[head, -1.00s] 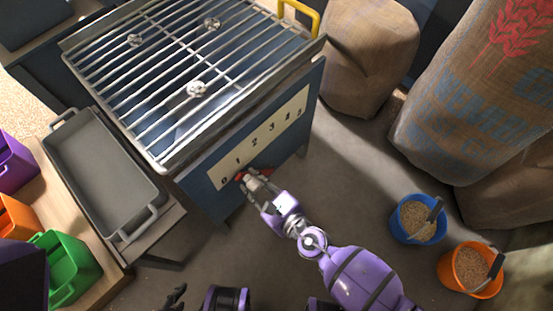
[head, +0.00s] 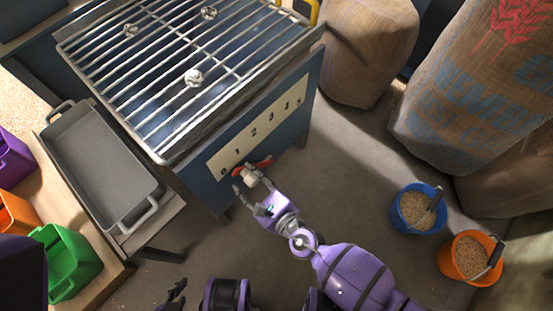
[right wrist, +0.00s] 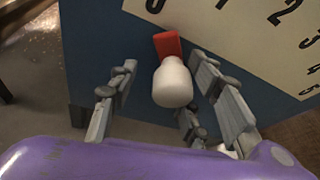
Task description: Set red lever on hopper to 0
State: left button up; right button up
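The blue hopper (head: 205,192) has a pale scale plate (head: 262,122) with numbers rising from 0 at the left. Its red lever (head: 264,162) sits just below the plate near the 0 end, and its white knob (head: 250,178) points outward. In the right wrist view the red lever (right wrist: 167,45) lies below the 0, with the white knob (right wrist: 173,84) in front. My right gripper (right wrist: 165,90) is open, with fingers on both sides of the knob and visible gaps. My left gripper (head: 175,294) is low in the head view, dark and partly cut off; its opening is unclear.
A grey tray (head: 68,140) stands on a wooden bench left of the hopper, near green (head: 70,262) and orange bins. Blue (head: 415,212) and orange (head: 468,262) buckets of grain stand on the floor at right. Large sacks stand behind them.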

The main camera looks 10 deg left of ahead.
jog(key=shift+w, duration=0.1)
dwell(0.3)
jog(key=shift+d, duration=0.2)
pick_arm(q)
jog(key=shift+s, duration=0.15)
pick_arm(e)
jog(key=v, duration=1.1)
jog(key=shift+s+d+r, duration=0.2)
jog(key=shift+s, duration=0.1)
